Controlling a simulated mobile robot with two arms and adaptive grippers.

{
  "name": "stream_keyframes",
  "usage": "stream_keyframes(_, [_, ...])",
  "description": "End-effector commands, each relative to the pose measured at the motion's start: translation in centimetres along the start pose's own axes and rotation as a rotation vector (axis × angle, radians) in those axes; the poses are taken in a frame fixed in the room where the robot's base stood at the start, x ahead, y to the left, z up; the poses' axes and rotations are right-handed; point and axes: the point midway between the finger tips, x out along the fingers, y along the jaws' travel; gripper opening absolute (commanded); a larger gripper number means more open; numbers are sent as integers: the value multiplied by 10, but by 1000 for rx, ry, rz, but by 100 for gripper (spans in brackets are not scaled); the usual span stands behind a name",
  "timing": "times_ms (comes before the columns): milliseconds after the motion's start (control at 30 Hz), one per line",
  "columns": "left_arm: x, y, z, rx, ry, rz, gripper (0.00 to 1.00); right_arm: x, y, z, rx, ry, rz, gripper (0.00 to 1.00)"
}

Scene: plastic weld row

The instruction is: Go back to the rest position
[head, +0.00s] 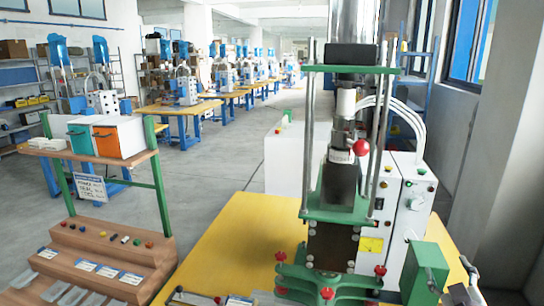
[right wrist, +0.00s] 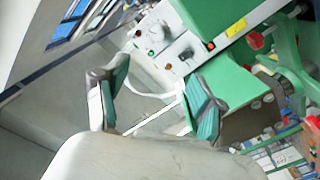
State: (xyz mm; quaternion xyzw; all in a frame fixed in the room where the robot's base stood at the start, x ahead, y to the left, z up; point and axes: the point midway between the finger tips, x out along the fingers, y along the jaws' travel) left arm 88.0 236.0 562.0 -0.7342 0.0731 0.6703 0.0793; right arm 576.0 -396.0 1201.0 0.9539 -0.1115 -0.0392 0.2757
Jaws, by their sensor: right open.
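My right gripper (head: 466,284) shows only in part at the bottom right of the head view, beside the green box at the side of the press. In the right wrist view, my right gripper (right wrist: 157,92) is open. Its two green-padded fingers stand wide apart with nothing between them. The white control box (right wrist: 165,48) and the green box (right wrist: 228,88) lie beyond the fingers. I cannot tell whether the fingers touch anything. My left gripper is not in view.
The green-framed press (head: 335,215) stands on the yellow table (head: 215,255), close to my right gripper. Its green side box (head: 427,270) and white control cabinet (head: 408,200) are on the right. A wooden stepped rack (head: 110,250) stands left. Grey floor (head: 205,175) is open between them.

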Motion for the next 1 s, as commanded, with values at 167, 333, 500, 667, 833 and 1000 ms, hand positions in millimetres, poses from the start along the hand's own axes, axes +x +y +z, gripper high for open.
stream_keyframes(167, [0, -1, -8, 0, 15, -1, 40, -13, -22, 15, 20, -66, -49, 69])
stream_keyframes(333, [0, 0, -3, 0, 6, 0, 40, -30, -46, 32, 41, -145, -103, 69])
stream_keyframes(500, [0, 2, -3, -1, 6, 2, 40, -59, -78, 54, 70, -260, -180, 69])
stream_keyframes(667, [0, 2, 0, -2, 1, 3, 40, -104, -117, 79, 106, -415, -278, 69])
stream_keyframes(833, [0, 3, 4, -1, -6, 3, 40, -173, -160, 106, 147, -624, -402, 69])
stream_keyframes(1000, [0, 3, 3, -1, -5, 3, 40, -236, -187, 120, 175, -802, -502, 69])
